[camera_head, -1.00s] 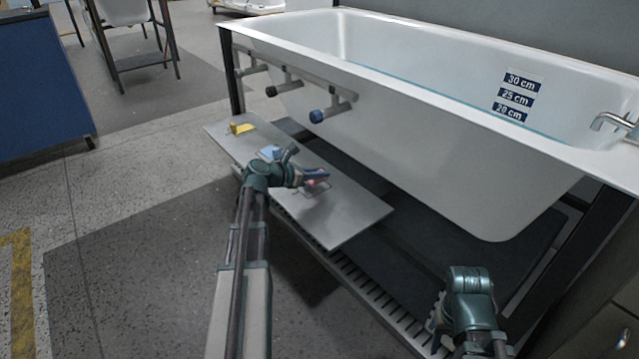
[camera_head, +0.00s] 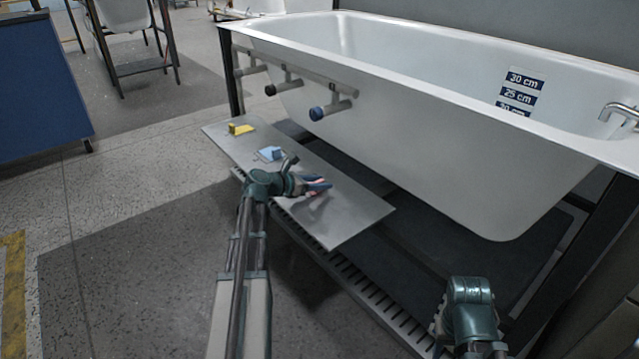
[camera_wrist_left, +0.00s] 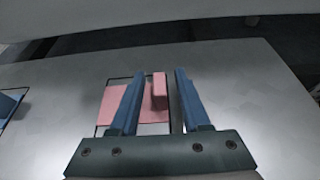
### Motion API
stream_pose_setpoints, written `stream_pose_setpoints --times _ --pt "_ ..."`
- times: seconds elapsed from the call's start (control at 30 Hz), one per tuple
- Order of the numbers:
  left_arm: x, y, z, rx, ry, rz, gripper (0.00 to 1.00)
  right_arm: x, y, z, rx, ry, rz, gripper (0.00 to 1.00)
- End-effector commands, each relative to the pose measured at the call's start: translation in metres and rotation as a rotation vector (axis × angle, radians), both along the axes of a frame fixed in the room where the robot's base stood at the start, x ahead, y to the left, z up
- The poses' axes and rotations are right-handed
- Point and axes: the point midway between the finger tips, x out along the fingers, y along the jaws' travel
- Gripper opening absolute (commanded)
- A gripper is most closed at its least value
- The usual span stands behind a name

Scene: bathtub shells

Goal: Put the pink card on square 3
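The pink card (camera_wrist_left: 122,105) lies on the grey board (camera_head: 355,208), with an upright pink block (camera_wrist_left: 159,91) standing on it as a grip. A thin black outline shows around the card's left part. My left gripper (camera_head: 321,184) is low over the board. In the left wrist view its blue fingers (camera_wrist_left: 158,100) are open, one on each side of the pink block, with gaps showing on both sides. The fingers mostly hide the card in the head view. No square number is readable. My right arm shows at the lower right, its fingers hidden.
A blue card (camera_head: 270,153) and a yellow card (camera_head: 241,129) with blocks lie farther left on the board. The white bathtub (camera_head: 430,130) overhangs behind it, with pipe stubs (camera_head: 318,113) sticking out. The board's right end is clear.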

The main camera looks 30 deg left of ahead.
Motion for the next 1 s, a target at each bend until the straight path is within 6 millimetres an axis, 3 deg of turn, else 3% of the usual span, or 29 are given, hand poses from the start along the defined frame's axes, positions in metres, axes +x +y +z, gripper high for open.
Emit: stream_pose_setpoints --times 0.33,0.8,1.0 --pt "-0.001 0.000 0.006 0.000 0.000 0.000 0.46 0.000 0.000 0.006 0.000 0.000 0.000 0.50" --pt "-0.078 0.031 0.041 0.000 0.000 0.003 0.46 0.000 0.000 0.041 0.000 0.000 0.000 0.50" --pt "-0.097 0.040 0.048 -0.001 0.000 0.001 0.46 0.000 0.000 0.048 0.000 0.000 0.000 0.50"
